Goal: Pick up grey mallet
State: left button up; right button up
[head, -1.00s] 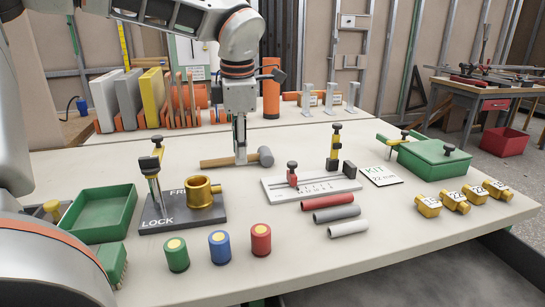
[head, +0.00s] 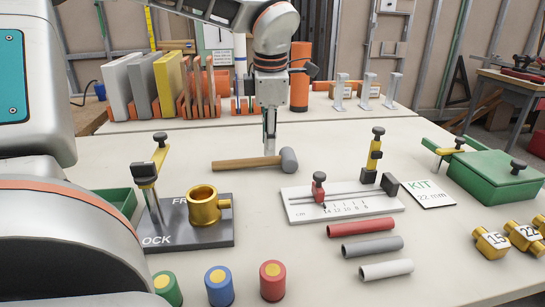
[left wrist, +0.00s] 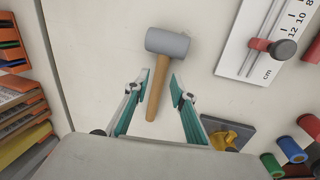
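The grey mallet (head: 288,160) lies on the white table, with a grey head and a wooden handle (head: 235,164) pointing left in the head view. My left gripper (head: 269,150) points down at the handle close to the mallet head. In the left wrist view the left gripper (left wrist: 161,82) is open, with a finger on each side of the handle (left wrist: 157,92), and the mallet head (left wrist: 167,43) lies beyond the fingertips. I see gaps between fingers and handle; how far the tips are above the table is hard to tell. My right gripper is out of view.
A lock fixture with a brass cup (head: 203,206) stands front left. A measuring slide (head: 340,205) is to the right of the mallet, with coloured tubes (head: 375,227) in front. Upright boards (head: 170,85) stand behind. The table around the mallet is clear.

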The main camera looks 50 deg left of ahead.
aim_at(270, 157)
pick_arm(q)
jog(key=x, duration=0.1)
jog(key=b+x, duration=0.1)
jog(key=x, duration=0.3)
jog(key=shift+d+f, duration=0.15)
jog(key=shift+d, duration=0.1)
grip_shut()
jog(key=shift+r, duration=0.3)
